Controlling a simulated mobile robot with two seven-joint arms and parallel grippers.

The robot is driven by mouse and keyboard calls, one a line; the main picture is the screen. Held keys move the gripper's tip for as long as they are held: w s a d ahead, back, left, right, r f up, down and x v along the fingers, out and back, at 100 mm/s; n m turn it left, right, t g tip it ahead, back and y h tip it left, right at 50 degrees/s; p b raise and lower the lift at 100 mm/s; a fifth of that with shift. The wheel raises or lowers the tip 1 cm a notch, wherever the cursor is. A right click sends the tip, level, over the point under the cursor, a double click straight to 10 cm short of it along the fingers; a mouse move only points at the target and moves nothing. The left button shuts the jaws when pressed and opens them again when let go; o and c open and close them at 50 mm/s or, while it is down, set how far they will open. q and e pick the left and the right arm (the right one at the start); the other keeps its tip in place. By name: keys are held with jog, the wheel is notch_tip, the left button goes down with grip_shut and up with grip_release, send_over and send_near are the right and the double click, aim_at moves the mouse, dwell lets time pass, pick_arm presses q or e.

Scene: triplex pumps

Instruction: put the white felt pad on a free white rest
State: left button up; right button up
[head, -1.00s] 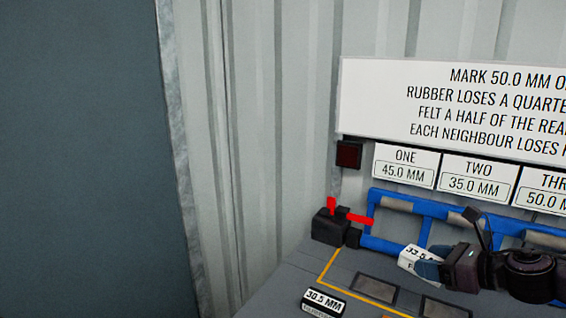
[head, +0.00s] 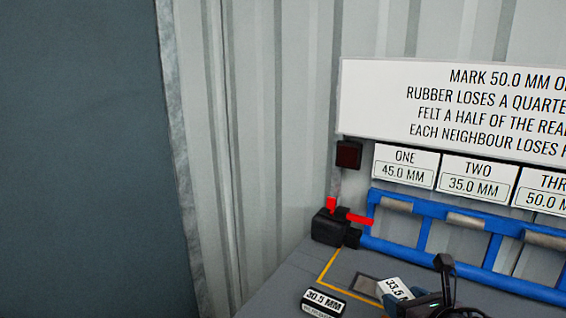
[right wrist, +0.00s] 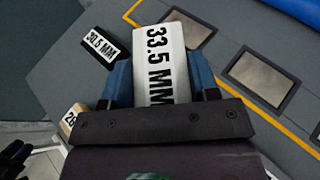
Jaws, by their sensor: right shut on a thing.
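The white felt pad, marked 33.5 MM (head: 397,287), is held in my right gripper (head: 400,296), low in the head view. The right wrist view shows the pad (right wrist: 160,55) pinched between two blue fingers (right wrist: 162,80), its far end sticking out. Flat greyish rectangles lie along the yellow line on the bench, one in the head view (head: 362,284) and two in the right wrist view (right wrist: 188,28) (right wrist: 264,77). They look bare; I cannot tell whether they are the white rests.
A black pad marked 30.5 MM (head: 323,302) lies left of the held pad. A tan pad (right wrist: 73,119) shows partly in the right wrist view. Blue pipework (head: 470,223) with grey sleeves and a black block with red handles (head: 330,226) stand behind.

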jog(key=shift+s+a+f+m+h, duration=0.2)
jog(key=shift+s+a, duration=0.05)
jog(key=shift+s, duration=0.15)
jog(key=shift+s+a+f+m+h, duration=0.15)
jog(key=shift+s+a+m+h, duration=0.05)
jog(key=shift+s, duration=0.2)
jog(key=shift+s+a+f+m+t+h, duration=0.1)
jog(key=shift+s+a+f+m+h, duration=0.25)
jog(key=shift+s, duration=0.45)
jog(key=shift+s+a+f+m+t+h, duration=0.15)
jog(key=shift+s+a+m+h, duration=0.25)
jog(key=shift+s, duration=0.4)
jog(key=shift+s+a+f+m+t+h, duration=0.2)
jog(key=shift+s+h, duration=0.25)
jog(key=shift+s, duration=0.35)
jog(key=shift+d+f, duration=0.1)
